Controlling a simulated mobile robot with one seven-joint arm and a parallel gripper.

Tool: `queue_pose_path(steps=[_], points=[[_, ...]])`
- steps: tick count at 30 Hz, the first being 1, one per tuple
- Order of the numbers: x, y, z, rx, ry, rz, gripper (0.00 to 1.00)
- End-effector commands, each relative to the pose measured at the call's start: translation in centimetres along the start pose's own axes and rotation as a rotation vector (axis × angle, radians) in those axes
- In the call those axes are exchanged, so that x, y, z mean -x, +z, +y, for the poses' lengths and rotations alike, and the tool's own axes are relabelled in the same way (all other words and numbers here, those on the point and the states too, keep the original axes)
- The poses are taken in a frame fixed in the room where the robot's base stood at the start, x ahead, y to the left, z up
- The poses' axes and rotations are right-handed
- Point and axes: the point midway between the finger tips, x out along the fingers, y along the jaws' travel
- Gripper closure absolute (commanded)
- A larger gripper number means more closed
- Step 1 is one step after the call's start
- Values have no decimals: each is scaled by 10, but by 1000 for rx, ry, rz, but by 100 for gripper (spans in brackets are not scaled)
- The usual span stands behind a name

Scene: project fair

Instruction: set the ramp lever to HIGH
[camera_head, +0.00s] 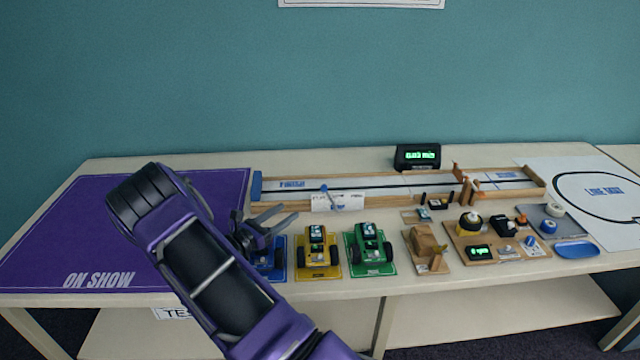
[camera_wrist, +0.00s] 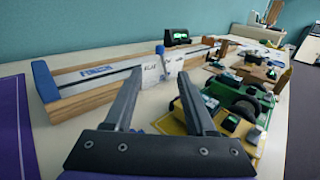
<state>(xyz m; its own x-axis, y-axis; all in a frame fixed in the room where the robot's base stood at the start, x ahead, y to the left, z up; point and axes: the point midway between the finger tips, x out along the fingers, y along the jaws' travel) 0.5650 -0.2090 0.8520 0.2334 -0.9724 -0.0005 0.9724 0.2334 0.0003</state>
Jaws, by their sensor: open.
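The ramp lever (camera_head: 325,189) is a small stick with a blue knob, standing at a white label plate (camera_head: 345,203) on the front side of the wooden ramp track (camera_head: 385,199). Its blue end also shows in the wrist view (camera_wrist: 160,50), above the plate (camera_wrist: 151,72). The plate's lettering is too small to read, so I cannot tell the lever's setting. My gripper (camera_head: 290,215) is open and empty, to the left of the lever and nearer the table's front. In the wrist view its two fingers (camera_wrist: 158,80) point toward the plate, apart from it.
A yellow car (camera_head: 317,255) and a green car (camera_head: 369,250) stand in front of the track; a blue base (camera_head: 280,262) is partly hidden by my arm. A purple mat (camera_head: 60,230) lies left. A display box (camera_head: 417,157) stands behind the track. Small gadgets crowd the right.

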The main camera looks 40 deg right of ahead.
Motion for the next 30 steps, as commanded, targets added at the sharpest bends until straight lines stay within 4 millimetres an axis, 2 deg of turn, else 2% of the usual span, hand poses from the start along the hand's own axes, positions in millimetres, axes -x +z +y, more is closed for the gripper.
queue_pose_path(steps=[5, 21, 25, 30], points=[[-23, 0, -2, 1, -4, -1, 44], [-137, 0, -1, 0, -4, 0, 44], [-156, 0, -1, -1, -2, -1, 44], [-169, 0, 0, 0, 0, 0, 44]])
